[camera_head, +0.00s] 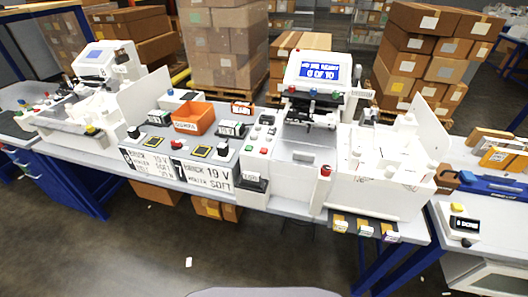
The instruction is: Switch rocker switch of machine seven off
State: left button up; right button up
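A grey control box with a white label bearing a large 7 (208,176) stands at the front of the table. On its top are a dark, red-tipped knob (177,145), a yellow-edged black square (201,151) and a small pale part at the right. These are too small for me to tell which is the rocker switch or its position. A similar labelled box (145,162) adjoins it on the left. The white machine (300,150) to the right has a blue screen (318,72) and a red button (326,170). Neither of my grippers is in view.
An orange bin (194,118) stands behind the boxes. A side table at the right holds a small display unit (459,222). The floor in front is mostly clear.

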aim_at(272, 130)
jog(key=k+l+z, duration=0.1)
jog(key=l, duration=0.3)
jog(key=k+l, duration=0.15)
jog(key=l, duration=0.25)
jog(key=k+l+z, duration=0.15)
jog(key=l, duration=0.2)
jog(key=l+z, duration=0.1)
jog(key=l, duration=0.3)
jog(key=k, duration=0.05)
